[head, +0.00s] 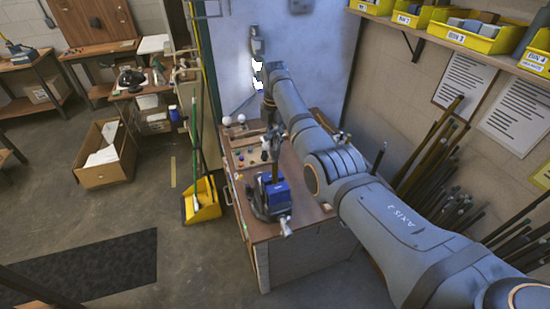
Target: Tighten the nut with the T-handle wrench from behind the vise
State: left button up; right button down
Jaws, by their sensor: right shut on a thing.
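The blue vise (271,197) stands on the wooden workbench (312,214), its screw handle pointing toward the front. A short brownish upright piece (275,173) rises at the vise jaws. My right arm reaches in from the lower right and bends down over the bench. My right gripper (270,152) points down just behind and above the vise, and it is shut on what seems to be the T-handle wrench. The wrench is too small and dark to make out clearly, and I cannot tell whether it touches the nut. The nut cannot be made out. My left gripper is not in view.
A yellow dustpan (203,203) and broom stand left of the bench. Yellow bins (470,30) sit on a shelf at upper right, above several leaning rods.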

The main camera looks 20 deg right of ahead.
aim_at(275, 158)
jog(key=shift+f, duration=1.25)
dwell(0.7)
dwell(0.3)
jog(key=m, duration=0.3)
jog(key=shift+m, duration=0.3)
jog(key=shift+m, duration=1.7)
jog(key=m, duration=0.3)
jog(key=shift+m, duration=0.3)
